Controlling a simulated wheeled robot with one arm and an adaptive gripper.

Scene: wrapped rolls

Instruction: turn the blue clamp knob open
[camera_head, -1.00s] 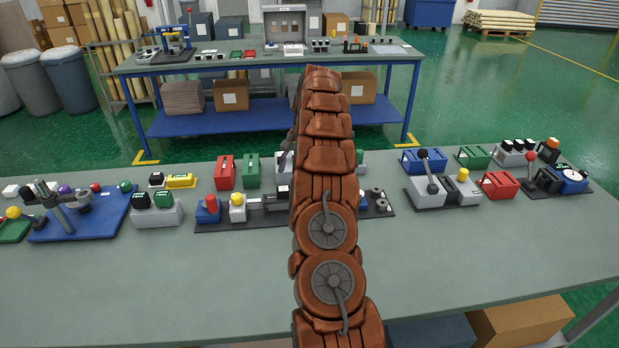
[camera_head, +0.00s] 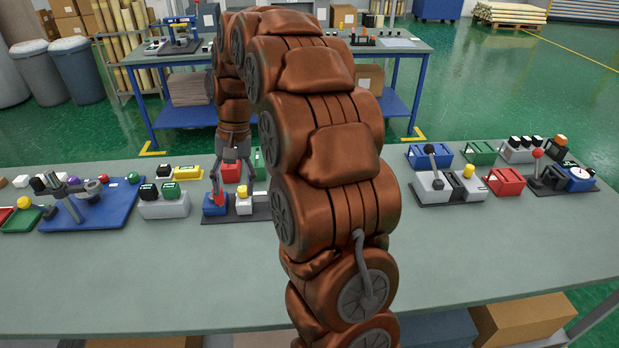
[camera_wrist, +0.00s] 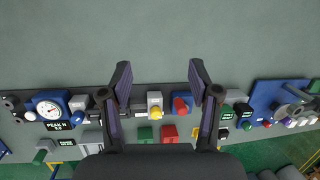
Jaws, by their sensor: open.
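My gripper (camera_head: 232,176) points down over the bench with its two fingers apart and empty; it also shows in the wrist view (camera_wrist: 159,78). Between the fingers in the wrist view are a yellow knob (camera_wrist: 155,112) on a pale block and a red knob (camera_wrist: 180,104) on a blue block. They stand on a dark base plate, partly hidden by my arm in the head view. A small blue part (camera_wrist: 79,102) sits beside a round gauge (camera_wrist: 48,108), left of the fingers. I cannot tell surely whether it is the clamp knob. The gripper appears to touch nothing.
A blue board (camera_head: 95,205) with a clamp and coloured knobs lies at left. A grey box with black-and-green tops (camera_head: 163,203) is nearer the gripper. A lever fixture (camera_head: 437,180) stands at right. The bench front (camera_head: 180,275) is clear.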

